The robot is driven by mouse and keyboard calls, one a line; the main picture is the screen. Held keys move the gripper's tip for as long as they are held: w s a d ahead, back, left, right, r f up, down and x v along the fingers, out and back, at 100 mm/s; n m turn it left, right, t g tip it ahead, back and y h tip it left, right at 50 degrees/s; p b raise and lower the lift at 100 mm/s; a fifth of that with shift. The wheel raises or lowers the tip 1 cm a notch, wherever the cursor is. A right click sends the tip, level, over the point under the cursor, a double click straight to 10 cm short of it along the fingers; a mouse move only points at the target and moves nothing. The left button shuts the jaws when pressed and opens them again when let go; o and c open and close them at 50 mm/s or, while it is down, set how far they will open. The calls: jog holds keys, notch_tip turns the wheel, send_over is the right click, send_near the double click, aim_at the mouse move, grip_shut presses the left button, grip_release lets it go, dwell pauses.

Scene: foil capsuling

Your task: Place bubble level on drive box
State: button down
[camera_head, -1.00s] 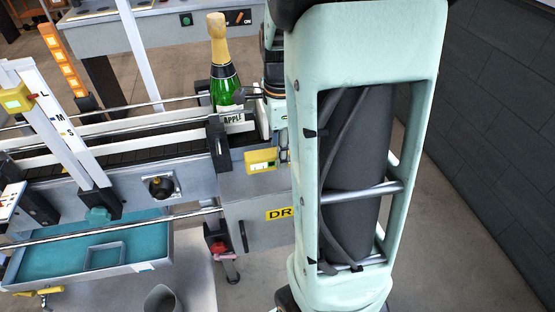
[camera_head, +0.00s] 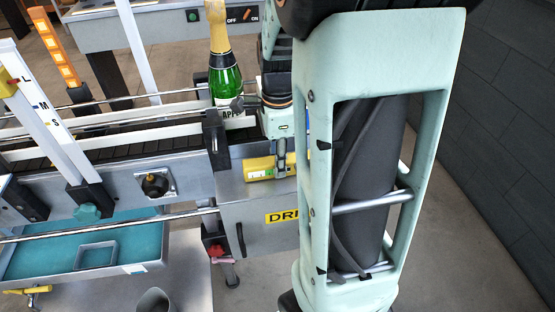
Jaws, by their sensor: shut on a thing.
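The yellow bubble level (camera_head: 259,168) has a small green vial window on its face. It is over the top of the grey drive box (camera_head: 256,238), near the box's left rear part. Whether it touches the top I cannot tell. My gripper (camera_head: 282,160) is shut on the level's right part, and my pale green arm hides much of the gripper. The drive box carries a yellow label with the letters "DRI" showing; its right side is hidden behind my arm.
A green bottle with gold foil (camera_head: 226,75) stands on the conveyor (camera_head: 95,152) just behind. A black bracket (camera_head: 217,140) stands left of the level. A teal tray (camera_head: 130,245) is at the lower left, with a grey cup (camera_head: 156,301) in front. A dark wall is at right.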

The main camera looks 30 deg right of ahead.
jog(key=shift+f, duration=0.2)
jog(key=c, duration=1.6)
grip_release()
jog(key=shift+r, duration=0.1)
notch_tip(320, 180, up, 12)
jog(key=shift+r+p, duration=0.15)
jog(key=shift+p, duration=0.7)
